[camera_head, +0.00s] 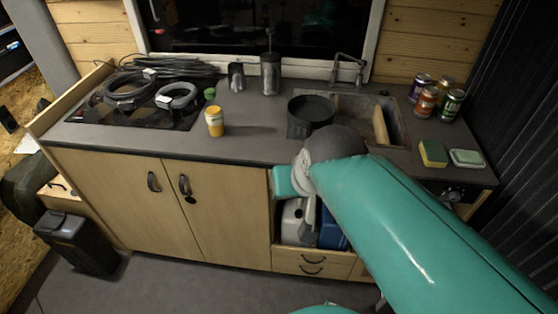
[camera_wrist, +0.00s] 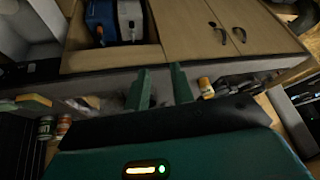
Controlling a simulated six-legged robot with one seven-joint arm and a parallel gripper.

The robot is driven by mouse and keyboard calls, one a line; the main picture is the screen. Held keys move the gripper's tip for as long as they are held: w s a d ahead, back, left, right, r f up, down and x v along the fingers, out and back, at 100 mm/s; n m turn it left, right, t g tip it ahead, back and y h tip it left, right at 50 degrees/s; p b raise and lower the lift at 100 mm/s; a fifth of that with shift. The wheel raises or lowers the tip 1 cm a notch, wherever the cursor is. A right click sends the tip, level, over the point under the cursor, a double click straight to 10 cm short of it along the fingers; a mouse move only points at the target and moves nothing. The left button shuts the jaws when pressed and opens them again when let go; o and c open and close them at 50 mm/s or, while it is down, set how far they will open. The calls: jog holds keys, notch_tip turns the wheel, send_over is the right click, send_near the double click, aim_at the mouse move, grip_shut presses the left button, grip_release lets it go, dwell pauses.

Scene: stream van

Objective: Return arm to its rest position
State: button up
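My teal arm (camera_head: 410,220) reaches from the lower right up over the front of the counter in the head view, bent at a dark joint. It hides part of the sink front and the cabinet below. My gripper (camera_wrist: 160,86) shows two green fingers standing apart in the wrist view, with nothing between them. It is open and empty, and the counter's front edge shows behind the fingers. In the head view the fingers cannot be made out clearly.
A yellow jar (camera_head: 215,122) stands on the counter. A dark pot (camera_head: 309,115) sits by the sink (camera_head: 350,103). Several cans (camera_head: 426,101) and a sponge (camera_head: 433,153) are at right. Below, an open compartment holds a blue container (camera_head: 332,236). Floor (camera_head: 200,285) is clear in front.

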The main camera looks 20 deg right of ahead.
jog(key=shift+s+a+r+n, duration=0.2)
jog(key=shift+s+r+n, duration=0.15)
jog(key=shift+s+n, duration=0.25)
jog(key=shift+s+a+r+n, duration=0.15)
jog(key=shift+s+r+n, duration=0.2)
jog(key=shift+s, duration=0.35)
